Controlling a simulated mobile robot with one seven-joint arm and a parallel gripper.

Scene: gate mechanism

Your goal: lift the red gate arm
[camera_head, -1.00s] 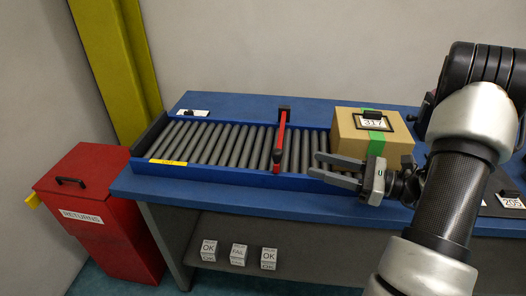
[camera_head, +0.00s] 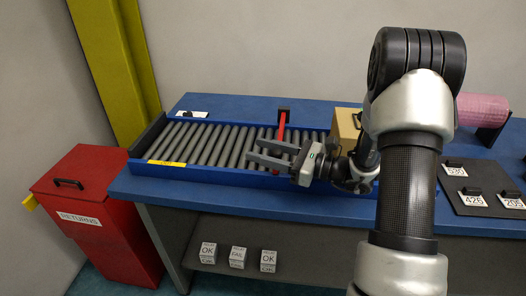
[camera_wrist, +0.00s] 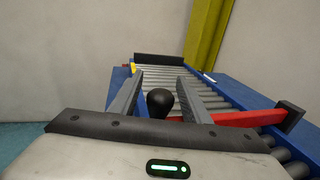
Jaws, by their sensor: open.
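The red gate arm (camera_head: 281,131) lies across the roller conveyor (camera_head: 206,145), with a black block at its far end. In the wrist view the red gate arm (camera_wrist: 245,119) runs from the right toward a black round knob (camera_wrist: 160,101). My gripper (camera_head: 251,149) is open at the conveyor's near side, its fingers pointing left and overlapping the arm's near end in the head view. In the wrist view my gripper (camera_wrist: 160,78) has the knob between its two fingers, with gaps on both sides. I cannot tell whether anything touches.
A cardboard box (camera_head: 346,126) stands right of the gate, partly hidden by my arm. A red returns bin (camera_head: 88,215) stands left of the blue table (camera_head: 150,188). Labelled blocks (camera_head: 238,257) sit on the lower shelf. A pink roll (camera_head: 482,109) lies at right.

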